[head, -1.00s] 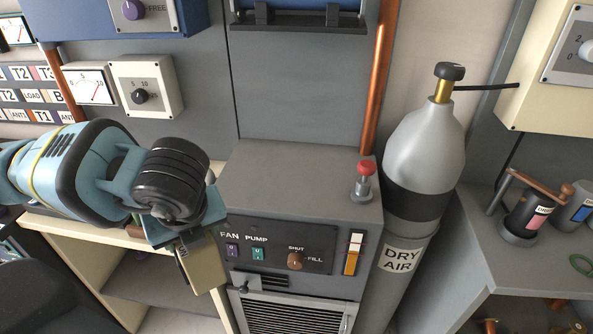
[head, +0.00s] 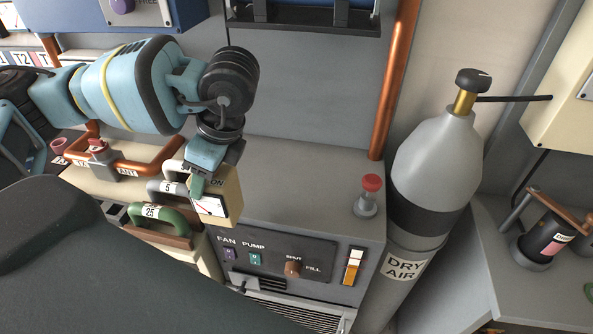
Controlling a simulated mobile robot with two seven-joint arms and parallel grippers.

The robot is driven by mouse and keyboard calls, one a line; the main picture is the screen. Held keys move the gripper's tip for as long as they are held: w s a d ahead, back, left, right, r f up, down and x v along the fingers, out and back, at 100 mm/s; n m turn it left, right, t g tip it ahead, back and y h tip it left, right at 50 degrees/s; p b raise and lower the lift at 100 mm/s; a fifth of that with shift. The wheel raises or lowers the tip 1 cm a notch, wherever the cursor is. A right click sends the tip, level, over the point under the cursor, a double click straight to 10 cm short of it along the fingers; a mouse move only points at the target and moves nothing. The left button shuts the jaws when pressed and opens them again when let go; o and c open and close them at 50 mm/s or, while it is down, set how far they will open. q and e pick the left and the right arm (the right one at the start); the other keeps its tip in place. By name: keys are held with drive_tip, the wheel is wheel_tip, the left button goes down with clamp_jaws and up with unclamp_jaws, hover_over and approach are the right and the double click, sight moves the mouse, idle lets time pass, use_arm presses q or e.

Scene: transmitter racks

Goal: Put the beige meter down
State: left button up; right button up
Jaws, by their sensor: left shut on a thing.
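The beige meter (head: 231,199) is a small box with a white dial face, in the middle left of the head view. My left gripper (head: 205,178) is shut on it from above and partly covers its top and dial. The meter shows in front of the left end of the grey cabinet top (head: 300,180). I cannot tell whether its underside touches anything. My right gripper does not show.
A red-topped post (head: 369,195) stands on the cabinet top, with bare room left of it. A grey gas cylinder (head: 432,165) stands to the right. Several U-shaped handles, one green (head: 160,218), lie left of the meter. A copper pipe (head: 397,80) runs up behind.

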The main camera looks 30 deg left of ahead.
use_arm(q)
drive_tip(key=w+d+f, duration=0.1)
drive_tip(key=w+f, duration=0.1)
drive_tip(key=w, duration=0.5)
drive_tip(key=w+d+f, duration=0.2)
drive_tip(key=w, duration=0.6)
drive_tip(key=shift+w+f, duration=0.3)
drive_tip(key=shift+f, duration=0.1)
drive_tip(key=shift+f, duration=0.1)
drive_tip(key=o, duration=1.6)
drive_tip(key=shift+o, duration=0.2)
drive_tip(key=v, duration=1.2)
drive_tip(key=shift+s, duration=0.1)
